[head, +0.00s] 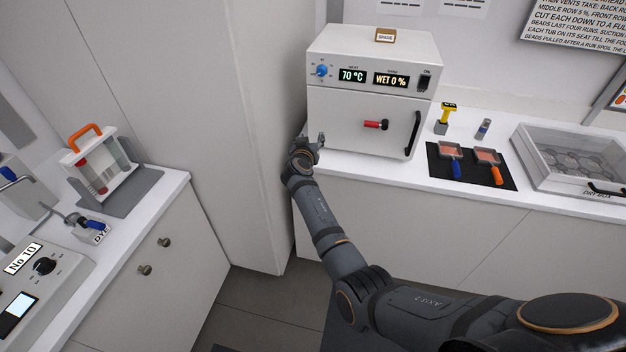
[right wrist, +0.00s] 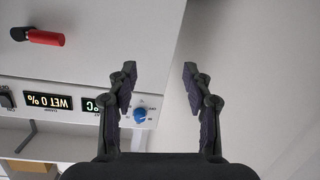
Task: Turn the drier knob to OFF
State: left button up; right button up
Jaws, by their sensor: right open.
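The drier (head: 360,100) is a white box on the back counter. Its blue knob (head: 322,71) sits at the upper left of the front panel; the marks around it are too small to read. In the right wrist view the knob (right wrist: 139,115) shows beside the left finger, partly close to it in the picture. My right gripper (head: 311,141) is open and empty, below the knob at the drier's lower left corner. In the right wrist view its two fingers (right wrist: 159,75) stand apart with nothing between them. My left gripper is not in view.
The drier panel has a display (head: 352,76) reading 70 °C, another (head: 391,80) reading WET 0 %, and a black switch (head: 425,82). A red handle (head: 374,125) and black door handle (head: 412,134) stick out below. A tall cabinet wall (head: 240,120) stands close left of my gripper.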

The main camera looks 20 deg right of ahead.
jog(key=s+f+n+g+y+b, duration=0.1)
jog(key=s+f, duration=0.2)
jog(key=f, duration=1)
jog(key=shift+s+f+n+g+y, duration=0.3)
jog(key=shift+f, duration=0.1)
jog(key=shift+a, duration=0.1)
jog(key=s+f+n+g+y, duration=0.1)
jog(key=s+f+g+y, duration=0.15)
jog(key=s+f, duration=1)
jog(key=s+f+n+g+y, duration=0.1)
jog(key=s+f+g, duration=0.2)
jog(key=s+f, duration=0.9)
jog(key=s+d+f+g, duration=0.1)
jog(key=s+f, duration=0.5)
jog(key=s, duration=0.6)
jog(key=s+d+f+g+y, duration=0.1)
jog(key=s+f, duration=0.5)
jog(key=s, duration=0.6)
jog(key=s+d+f+g+b, duration=0.1)
jog(key=s+f, duration=0.5)
jog(key=s, duration=0.6)
jog(key=shift+s+d+f+g, duration=0.35)
jog(key=shift+d+g, duration=0.2)
jog(key=shift+g, duration=0.6)
